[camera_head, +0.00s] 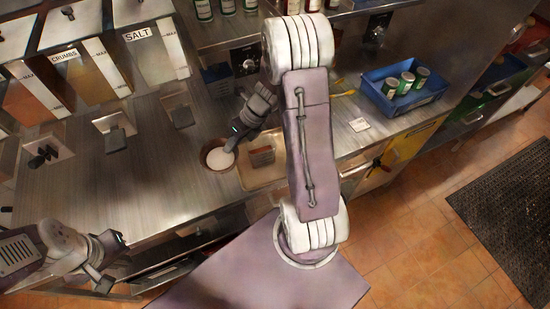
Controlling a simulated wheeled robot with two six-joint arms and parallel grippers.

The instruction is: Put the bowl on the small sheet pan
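The bowl (214,165) is round with a brown rim and white inside. It is on the steel counter at the left edge of the small sheet pan (246,178). The pan is tan and shallow, and holds a small brownish block. My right gripper (231,145) reaches down from the upper right, with its fingertips at the bowl's right rim. I cannot tell whether they pinch the rim. My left gripper (112,262) is at the lower left, away from the bowl and pan, with its fingers apart and empty.
Bins marked crumbs (66,56) and salt (138,34) stand at the back left. A blue tray (432,91) with several green-labelled jars is at the right. My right arm covers part of the counter right of the pan.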

